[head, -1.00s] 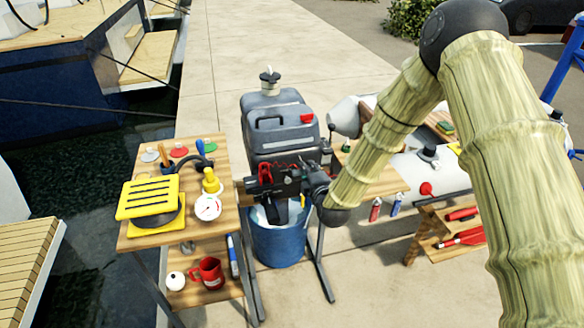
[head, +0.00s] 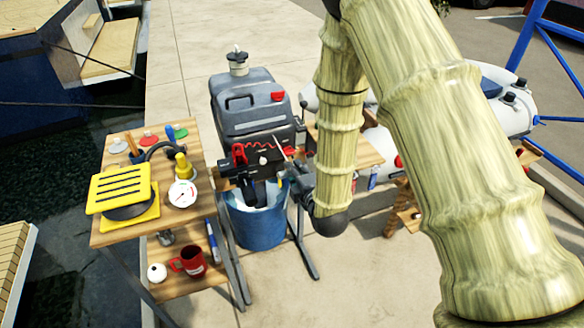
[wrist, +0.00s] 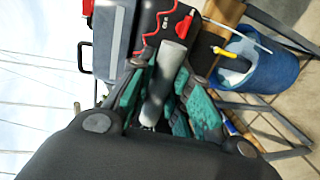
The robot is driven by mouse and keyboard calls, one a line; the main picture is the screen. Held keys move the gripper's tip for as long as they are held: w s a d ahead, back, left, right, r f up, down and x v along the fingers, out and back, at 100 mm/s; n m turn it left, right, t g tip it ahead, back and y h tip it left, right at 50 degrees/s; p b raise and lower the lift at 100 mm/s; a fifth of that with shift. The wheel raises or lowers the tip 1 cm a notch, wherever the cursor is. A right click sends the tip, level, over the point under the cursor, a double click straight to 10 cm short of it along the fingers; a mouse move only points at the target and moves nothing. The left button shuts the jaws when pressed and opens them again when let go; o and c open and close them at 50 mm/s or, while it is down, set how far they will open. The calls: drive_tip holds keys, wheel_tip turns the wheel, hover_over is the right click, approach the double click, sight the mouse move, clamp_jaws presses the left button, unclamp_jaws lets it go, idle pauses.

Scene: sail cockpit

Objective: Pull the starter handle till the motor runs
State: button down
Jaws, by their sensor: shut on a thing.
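The outboard motor (head: 248,110) is a grey unit with a red cap, standing upright over a blue bucket. Its black front panel (head: 262,158) carries red parts. A thin pale line runs from the panel towards my gripper (head: 290,170), which is just right of and in front of it. In the wrist view, my gripper (wrist: 165,95) has teal finger pads closed around a pale grey bar, seemingly the starter handle (wrist: 168,75). The panel (wrist: 172,22) lies just beyond it. The fingertips are partly hidden in the head view.
The blue bucket (head: 258,225) stands below the motor. A grey-white inflatable boat (head: 510,110) lies at right.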

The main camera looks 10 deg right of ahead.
drive_tip(key=shift+s+f, duration=0.15)
drive_tip(key=c, duration=1.3)
unclamp_jaws()
drive_tip(key=v, duration=1.2)
